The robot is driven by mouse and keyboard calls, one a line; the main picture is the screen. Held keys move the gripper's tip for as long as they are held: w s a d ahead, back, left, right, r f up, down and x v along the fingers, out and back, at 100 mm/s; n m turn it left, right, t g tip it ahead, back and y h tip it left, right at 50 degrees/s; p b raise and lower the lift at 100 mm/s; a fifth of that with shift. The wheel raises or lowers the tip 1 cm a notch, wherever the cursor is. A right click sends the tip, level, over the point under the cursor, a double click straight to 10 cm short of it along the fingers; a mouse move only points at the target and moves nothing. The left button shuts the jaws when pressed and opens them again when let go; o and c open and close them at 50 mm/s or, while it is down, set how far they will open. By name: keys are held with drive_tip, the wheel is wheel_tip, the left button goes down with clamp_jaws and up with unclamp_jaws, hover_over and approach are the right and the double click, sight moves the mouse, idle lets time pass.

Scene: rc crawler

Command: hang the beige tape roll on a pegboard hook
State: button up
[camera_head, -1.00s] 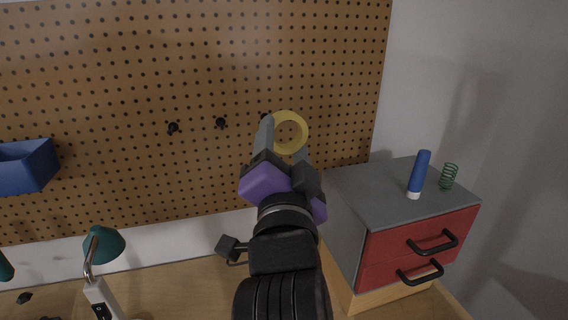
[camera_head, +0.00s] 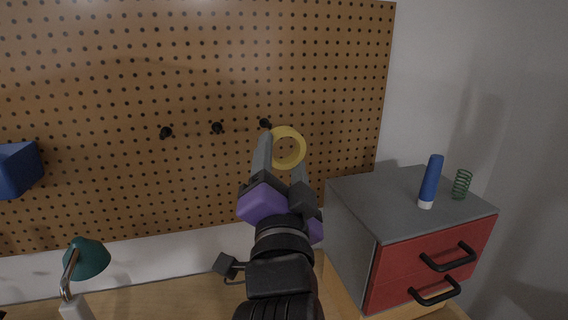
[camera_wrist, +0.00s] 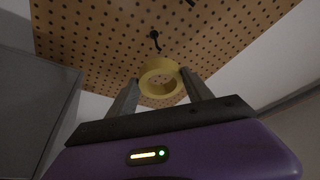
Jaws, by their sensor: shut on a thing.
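The beige tape roll (camera_head: 301,140), yellowish here, is between the fingertips of my gripper (camera_head: 283,158), which is shut on it. It also shows in the wrist view (camera_wrist: 171,67), its hole facing the pegboard (camera_head: 220,60). Three black hooks are on the board: a left one (camera_head: 166,132), a middle one (camera_head: 217,128) and a right one (camera_head: 265,123). The right hook is just up and left of the roll in the head view; in the wrist view this nearest hook (camera_wrist: 154,37) shows above the roll. The roll looks apart from it; the exact gap in depth is unclear.
A grey cabinet (camera_head: 385,195) with red drawers stands at the right, with a blue-and-white tube (camera_head: 431,182) and a green spring (camera_head: 461,184) on top. A blue bin (camera_head: 18,170) is at the left. A green lamp (camera_head: 88,258) is at lower left.

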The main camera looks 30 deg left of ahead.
drive_tip(key=w+a+f+b, duration=0.1)
drive_tip(key=w+a+b, duration=0.6)
drive_tip(key=w+a, duration=0.1)
drive_tip(key=shift+a+f+b, duration=0.3)
drive_tip(key=shift+a+b, duration=0.1)
drive_tip(key=shift+a, duration=0.3)
idle(0.8)
drive_tip(key=shift+w+f, duration=0.1)
drive_tip(key=shift+f, duration=0.05)
idle(0.5)
drive_tip(key=o, duration=1.4)
